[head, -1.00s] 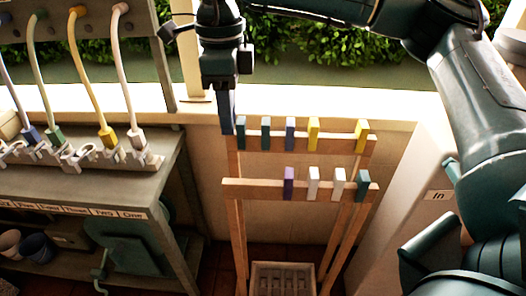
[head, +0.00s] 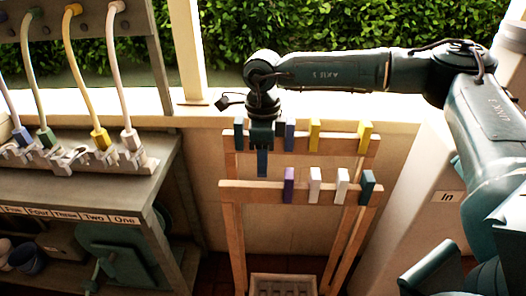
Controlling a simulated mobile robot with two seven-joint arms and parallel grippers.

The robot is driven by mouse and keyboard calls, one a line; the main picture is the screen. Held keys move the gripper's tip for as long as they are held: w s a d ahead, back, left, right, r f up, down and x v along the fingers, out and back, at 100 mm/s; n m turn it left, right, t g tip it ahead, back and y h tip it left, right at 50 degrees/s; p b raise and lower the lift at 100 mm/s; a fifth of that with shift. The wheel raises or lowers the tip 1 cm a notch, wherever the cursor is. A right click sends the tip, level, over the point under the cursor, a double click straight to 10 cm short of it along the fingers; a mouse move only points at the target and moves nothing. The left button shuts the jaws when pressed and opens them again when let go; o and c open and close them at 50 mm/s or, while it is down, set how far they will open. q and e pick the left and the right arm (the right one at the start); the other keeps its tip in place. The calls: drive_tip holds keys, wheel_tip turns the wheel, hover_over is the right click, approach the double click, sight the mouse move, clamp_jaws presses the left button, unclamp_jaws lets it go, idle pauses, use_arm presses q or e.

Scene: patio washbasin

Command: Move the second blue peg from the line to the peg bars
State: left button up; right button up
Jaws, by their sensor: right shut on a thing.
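My right gripper (head: 262,150) points down in front of the upper wooden peg bar (head: 340,140). It is shut on a narrow dark blue peg (head: 262,164), whose lower end shows below the jaws. The peg hangs just above the lower peg bar (head: 240,189), left of a purple peg (head: 289,180); I see no clear contact with the bar. The gripper hides part of the upper bar and the teal peg there. A blue-violet peg (head: 290,133) stands on the upper bar, right of the gripper. My left gripper is not in view.
A labelled shelf (head: 60,195) stands left, a crate (head: 284,279) below.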

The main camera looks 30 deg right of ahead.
sight(263, 184)
wheel_tip(263, 184, down, 3)
drive_tip(key=shift+r+b, duration=0.1)
drive_tip(key=shift+b, duration=0.7)
drive_tip(key=shift+f+b, duration=0.5)
drive_tip(key=shift+f, duration=0.2)
wheel_tip(263, 184, down, 2)
drive_tip(key=shift+f+b, duration=0.1)
drive_tip(key=shift+b, duration=0.65)
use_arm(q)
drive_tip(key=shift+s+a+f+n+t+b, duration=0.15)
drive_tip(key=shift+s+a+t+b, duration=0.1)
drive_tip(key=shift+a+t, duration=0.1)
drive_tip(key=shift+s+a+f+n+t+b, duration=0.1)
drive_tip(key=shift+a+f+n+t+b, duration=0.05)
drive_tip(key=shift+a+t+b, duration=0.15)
use_arm(e)
drive_tip(key=shift+f, duration=0.85)
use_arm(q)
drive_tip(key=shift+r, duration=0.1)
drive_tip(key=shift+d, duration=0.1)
use_arm(e)
drive_tip(key=o, duration=1)
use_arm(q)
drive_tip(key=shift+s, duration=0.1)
use_arm(e)
drive_tip(key=shift+r, duration=0.1)
